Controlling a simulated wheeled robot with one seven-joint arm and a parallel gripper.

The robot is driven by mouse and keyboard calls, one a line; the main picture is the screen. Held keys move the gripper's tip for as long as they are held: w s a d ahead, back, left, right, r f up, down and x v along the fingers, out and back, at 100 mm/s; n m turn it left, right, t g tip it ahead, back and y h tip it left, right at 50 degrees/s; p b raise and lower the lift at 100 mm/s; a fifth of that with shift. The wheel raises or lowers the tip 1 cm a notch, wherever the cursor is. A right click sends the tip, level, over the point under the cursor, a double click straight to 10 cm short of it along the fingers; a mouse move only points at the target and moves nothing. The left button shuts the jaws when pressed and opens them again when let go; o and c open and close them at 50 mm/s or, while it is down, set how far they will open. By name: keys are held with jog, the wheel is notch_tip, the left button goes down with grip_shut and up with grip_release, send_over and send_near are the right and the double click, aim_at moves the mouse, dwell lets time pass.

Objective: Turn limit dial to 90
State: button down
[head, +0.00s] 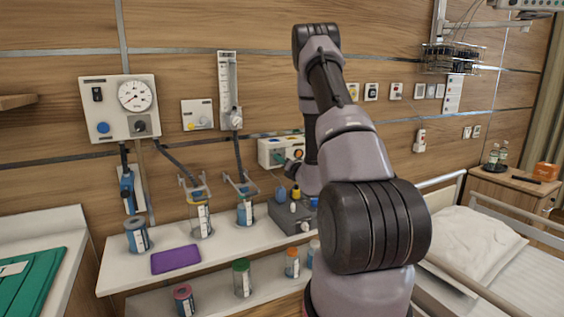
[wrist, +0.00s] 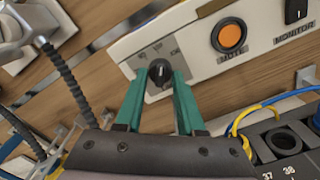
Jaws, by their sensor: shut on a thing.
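The limit dial (wrist: 159,73) is a small black knob on a grey plate of a white wall panel (wrist: 200,38). In the wrist view it sits between the green fingertips of my gripper (wrist: 160,82), which is shut on it. The small marks around the dial are partly covered and too small to read, so I cannot tell its setting. In the head view the white panel (head: 272,153) is on the wall left of my arm.
An orange MUTE button (wrist: 230,36) and a black MONITOR switch (wrist: 296,10) are right of the dial. Below right is a dark block (wrist: 283,140) with yellow and blue cables. A black ribbed hose (wrist: 70,85) hangs at left. A shelf (head: 215,257) holds several jars.

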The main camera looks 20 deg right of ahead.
jog(key=n, duration=1.1)
jog(key=shift+d, duration=0.1)
dwell(0.4)
jog(key=c, duration=0.5)
grip_release()
jog(key=shift+s, duration=0.15)
jog(key=s, duration=1)
jog(key=shift+s+d, duration=0.15)
jog(key=shift+s, duration=0.15)
